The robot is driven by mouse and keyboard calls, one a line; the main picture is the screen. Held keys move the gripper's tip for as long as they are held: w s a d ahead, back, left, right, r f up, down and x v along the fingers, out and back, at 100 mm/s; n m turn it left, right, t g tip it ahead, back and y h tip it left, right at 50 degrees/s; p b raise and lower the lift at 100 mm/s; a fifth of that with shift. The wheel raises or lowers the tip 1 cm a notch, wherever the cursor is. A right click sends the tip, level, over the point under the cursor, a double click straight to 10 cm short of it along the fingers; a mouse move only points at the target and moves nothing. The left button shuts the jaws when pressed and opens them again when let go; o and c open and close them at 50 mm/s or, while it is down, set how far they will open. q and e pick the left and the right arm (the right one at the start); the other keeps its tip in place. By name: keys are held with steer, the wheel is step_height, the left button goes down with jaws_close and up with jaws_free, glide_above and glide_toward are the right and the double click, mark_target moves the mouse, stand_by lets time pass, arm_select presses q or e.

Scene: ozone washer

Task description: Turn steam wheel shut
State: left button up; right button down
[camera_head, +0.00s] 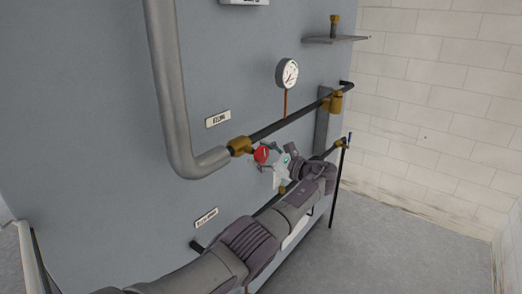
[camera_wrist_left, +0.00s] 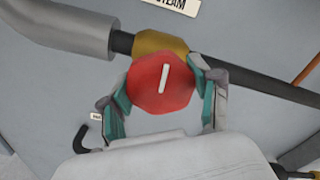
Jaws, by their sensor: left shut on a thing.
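The steam wheel (camera_head: 261,154) is a red knob on the brass valve (camera_head: 240,146) of the upper pipe, right of the large grey bend. In the left wrist view the steam wheel (camera_wrist_left: 148,88) is a red many-sided disc with a white bar tilted slightly right of upright. The brass valve (camera_wrist_left: 160,44) shows behind it. My left gripper (camera_wrist_left: 162,92) is shut on the steam wheel, one teal-padded finger on each side. In the head view my left gripper (camera_head: 272,160) covers part of the wheel. My right gripper is in neither view.
A grey insulated pipe (camera_head: 166,80) drops to the valve. A round gauge (camera_head: 287,74) stands above the dark pipe (camera_head: 285,122). A steam label (camera_head: 218,119) is on the panel. A lower pipe (camera_head: 265,207) runs behind my arm. A small shelf (camera_head: 335,39) juts out above right.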

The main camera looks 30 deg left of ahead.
arm_select(q)
steer(key=shift+f+m+p, duration=0.1)
steer(key=shift+m+p, duration=0.2)
steer(key=shift+m, duration=0.4)
steer(key=o, duration=1.2)
steer(key=shift+c, duration=0.2)
steer(key=d, duration=1.2)
steer(key=shift+s, duration=0.45)
